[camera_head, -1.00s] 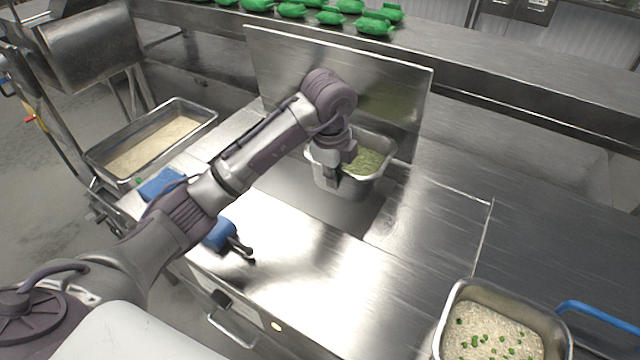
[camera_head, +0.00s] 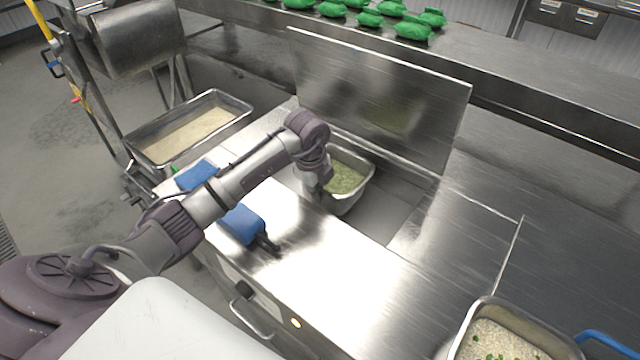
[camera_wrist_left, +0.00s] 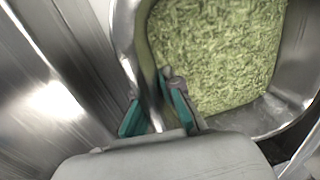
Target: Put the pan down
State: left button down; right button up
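The metal pan (camera_head: 351,205) with green, rice-like contents is at the dark rectangular opening in the steel counter, in front of the raised lid (camera_head: 420,110). Whether it hangs or rests there I cannot tell. My left gripper (camera_head: 314,188) is at the pan's left rim. In the left wrist view the pan (camera_wrist_left: 300,60) fills the upper right, and the teal fingertips of my left gripper (camera_wrist_left: 155,100) sit on either side of its rim, shut on it. The pan's underside is hidden. My right gripper is not in view.
A tray (camera_head: 240,104) of pale grain stands at the left. Blue items (camera_head: 242,224) lie on the counter's near left edge, under my arm. A rice pan (camera_head: 462,335) is at the bottom right. Green bags (camera_head: 412,30) lie on the back shelf.

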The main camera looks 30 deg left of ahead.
pick_arm(q)
jog(key=shift+w+f, duration=0.15)
jog(key=shift+f, duration=0.6)
jog(key=c, duration=1.7)
grip_release()
jog(key=shift+f, duration=0.25)
jog(key=shift+c, duration=0.2)
jog(key=o, duration=0.4)
jog(key=shift+r, duration=0.1)
jog(key=r, duration=0.4)
jog(key=s+r, duration=0.1)
jog(key=r, duration=0.3)
jog(key=s+r, duration=0.1)
jog(key=r, duration=0.3)
jog(key=shift+a+b, duration=0.1)
jog(key=shift+b, duration=0.25)
